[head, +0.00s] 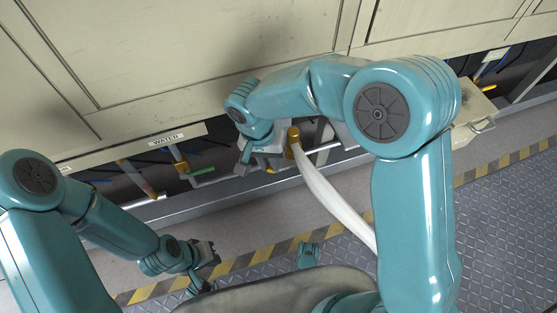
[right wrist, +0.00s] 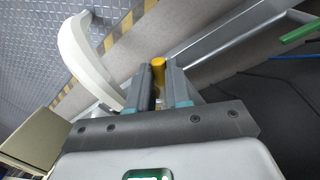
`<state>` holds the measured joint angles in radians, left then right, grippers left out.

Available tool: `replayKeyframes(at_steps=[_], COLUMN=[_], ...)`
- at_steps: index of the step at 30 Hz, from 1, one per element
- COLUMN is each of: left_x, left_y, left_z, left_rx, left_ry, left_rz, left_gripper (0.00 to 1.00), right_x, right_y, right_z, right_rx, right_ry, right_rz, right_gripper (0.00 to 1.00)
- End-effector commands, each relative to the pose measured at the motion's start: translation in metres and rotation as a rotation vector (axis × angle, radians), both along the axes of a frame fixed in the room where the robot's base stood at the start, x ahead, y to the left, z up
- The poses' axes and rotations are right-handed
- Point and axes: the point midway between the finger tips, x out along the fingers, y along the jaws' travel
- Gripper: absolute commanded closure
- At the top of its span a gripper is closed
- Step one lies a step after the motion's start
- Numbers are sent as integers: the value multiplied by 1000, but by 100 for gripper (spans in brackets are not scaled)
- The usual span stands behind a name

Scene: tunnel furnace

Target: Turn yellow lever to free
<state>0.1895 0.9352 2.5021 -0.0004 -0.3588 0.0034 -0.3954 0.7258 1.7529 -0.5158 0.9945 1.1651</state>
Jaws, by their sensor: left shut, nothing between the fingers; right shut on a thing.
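The yellow lever (right wrist: 158,66) shows in the right wrist view as a short yellow end between the two dark fingers of my right gripper (right wrist: 164,82). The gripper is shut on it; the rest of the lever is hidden. In the head view my right gripper (head: 264,158) is low at the cabinet front, left of a brass fitting (head: 293,137) with a white hose (head: 325,192). Only a small yellow bit shows beside the fingers there. My left gripper (head: 210,256) is shut and empty, low over the floor at lower left, apart from the cabinet.
A green handle (head: 201,170) on a brass valve sits left of my right gripper, under a WATER label (head: 180,135). Beige cabinet panels (head: 180,60) stand above. A grey rail runs along the floor. A beige box (head: 474,118) is at right. The striped floor edge (head: 250,258) is clear.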

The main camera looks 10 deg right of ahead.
Motion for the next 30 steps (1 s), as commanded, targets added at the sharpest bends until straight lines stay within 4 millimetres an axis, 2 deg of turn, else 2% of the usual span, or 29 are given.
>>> replayKeyframes(at_steps=[18,30], left_x=[-3,-5], left_y=[-2,-4], left_z=[13,21], left_rx=[-2,-4], left_ry=[5,8], left_rz=[-10,-18], left_gripper=[100,100], right_x=[24,37], right_y=[22,27], right_z=[2,2], right_rx=[-2,-1], right_ry=[-3,-2], right_rz=[-576,-835], right_gripper=[100,100])
